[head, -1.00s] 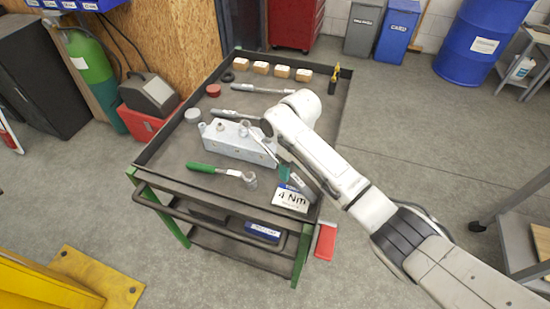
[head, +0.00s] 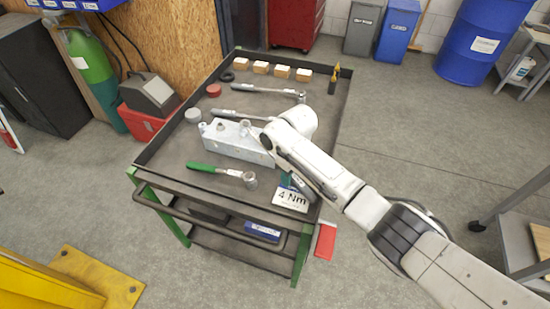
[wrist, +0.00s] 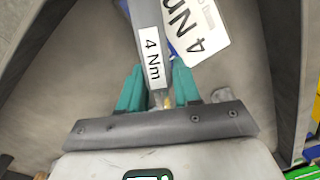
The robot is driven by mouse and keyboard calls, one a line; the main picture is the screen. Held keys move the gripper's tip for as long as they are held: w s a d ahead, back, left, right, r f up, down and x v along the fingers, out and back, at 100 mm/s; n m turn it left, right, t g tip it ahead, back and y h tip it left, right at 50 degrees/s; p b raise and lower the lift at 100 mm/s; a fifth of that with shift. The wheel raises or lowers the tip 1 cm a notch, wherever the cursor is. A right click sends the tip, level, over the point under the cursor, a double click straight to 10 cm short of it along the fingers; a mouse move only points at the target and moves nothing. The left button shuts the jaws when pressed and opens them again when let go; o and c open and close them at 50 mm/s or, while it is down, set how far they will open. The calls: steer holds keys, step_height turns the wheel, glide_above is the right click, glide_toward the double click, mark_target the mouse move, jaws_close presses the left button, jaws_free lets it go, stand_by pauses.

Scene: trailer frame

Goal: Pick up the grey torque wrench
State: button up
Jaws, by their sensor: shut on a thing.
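My gripper (wrist: 160,92) has teal fingers and is shut on a grey tool with a white "4 Nm" label, the grey torque wrench (wrist: 148,22). The wrench runs away from the fingers toward the top of the wrist view. In the head view my arm hides most of my gripper and the wrench, at the cart's front right corner. A white "4 Nm" card (head: 291,199) lies there; it also shows beside the wrench in the wrist view (wrist: 198,28). I cannot tell whether the wrench is off the cart top.
The cart's dark top (head: 178,152) has a raised rim. A green-handled wrench (head: 214,170) lies left of my gripper. A grey metal block (head: 232,145) stands behind it. Another wrench (head: 262,90) and several wooden blocks (head: 282,71) are farther back.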

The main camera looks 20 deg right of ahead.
jaws_close()
steer(key=shift+r, duration=0.1)
steer(key=shift+w+r, duration=0.1)
steer(key=shift+r, duration=0.45)
step_height(320, 180, up, 9)
steer(key=shift+f, duration=0.1)
steer(key=shift+o, duration=0.7)
jaws_free()
jaws_close()
steer(key=shift+d, duration=0.15)
